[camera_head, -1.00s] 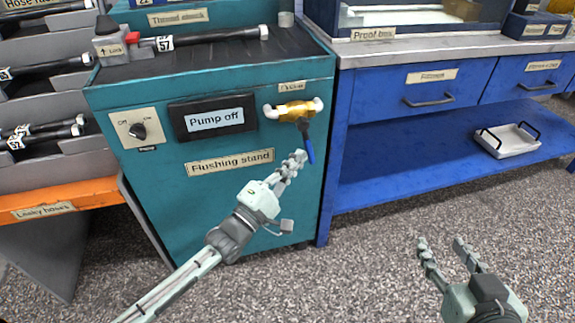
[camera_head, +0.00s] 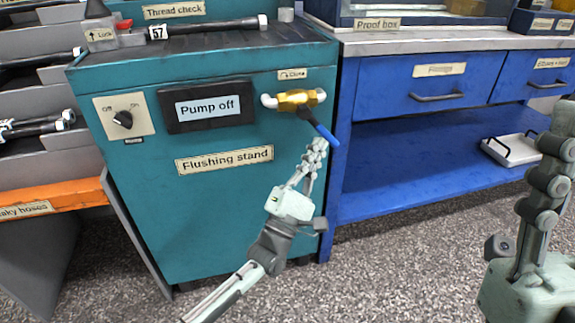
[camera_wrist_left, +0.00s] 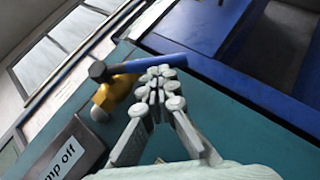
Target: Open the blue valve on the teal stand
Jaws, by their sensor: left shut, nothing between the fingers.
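The teal flushing stand (camera_head: 222,210) carries a brass-yellow valve (camera_head: 298,100) near its top right corner. The valve's blue handle (camera_head: 325,133) slants down and to the right. My left gripper (camera_head: 318,147) is shut and empty, its fingertips at the handle's lower end. In the left wrist view, the blue handle (camera_wrist_left: 143,65) passes just beyond the fingertips (camera_wrist_left: 160,82); I cannot tell whether they touch. My right gripper (camera_head: 548,175) is at the right edge, away from the stand and partly cut off, so its opening does not show clearly.
A "Pump off" display (camera_head: 207,107) and a knob (camera_head: 122,119) are left of the valve. A blue workbench (camera_head: 410,128) with drawers stands close to the stand's right, a white tray (camera_head: 512,150) on its shelf. Hose racks fill the left side.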

